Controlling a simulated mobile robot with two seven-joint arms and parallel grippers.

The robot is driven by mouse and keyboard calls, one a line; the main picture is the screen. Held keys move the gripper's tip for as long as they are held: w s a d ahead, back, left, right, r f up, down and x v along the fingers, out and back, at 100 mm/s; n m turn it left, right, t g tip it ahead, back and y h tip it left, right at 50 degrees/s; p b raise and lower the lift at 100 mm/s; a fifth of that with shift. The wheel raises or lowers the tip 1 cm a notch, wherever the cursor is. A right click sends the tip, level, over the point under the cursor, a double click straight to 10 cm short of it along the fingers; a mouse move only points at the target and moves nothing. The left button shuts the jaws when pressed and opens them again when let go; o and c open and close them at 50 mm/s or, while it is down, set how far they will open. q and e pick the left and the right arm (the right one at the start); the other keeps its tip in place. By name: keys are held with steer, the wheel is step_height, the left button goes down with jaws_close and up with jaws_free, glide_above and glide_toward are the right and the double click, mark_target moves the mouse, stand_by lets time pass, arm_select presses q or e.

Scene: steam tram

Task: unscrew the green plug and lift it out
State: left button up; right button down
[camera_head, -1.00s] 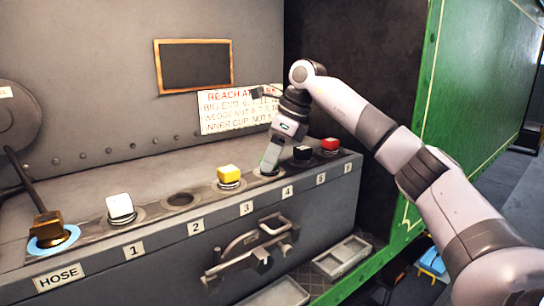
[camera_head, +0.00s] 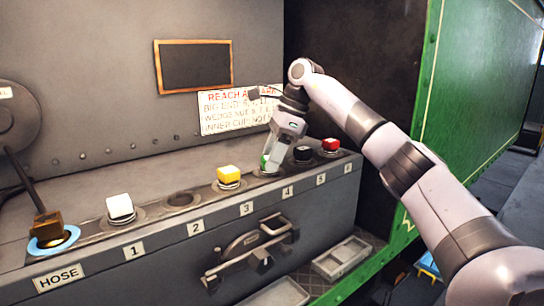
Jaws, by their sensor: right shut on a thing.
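The green plug (camera_head: 265,161) sits at the position above label 4 on the grey box. Only a small green part of it shows beside my gripper. My right gripper (camera_head: 270,162) points down over it and is shut on it. The fingers hide most of the plug, so I cannot tell how far it stands out of its hole. My left gripper is not in view.
In the same row stand a white plug (camera_head: 120,208), a yellow plug (camera_head: 229,176), a black plug (camera_head: 302,155) and a red plug (camera_head: 330,146). An empty hole (camera_head: 181,200) lies above label 2. A brass hose fitting (camera_head: 47,228) is at the left.

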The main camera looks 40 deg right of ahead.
steer(key=shift+r, duration=3.8)
steer(key=shift+s+n, duration=0.1)
steer(key=shift+n, duration=0.2)
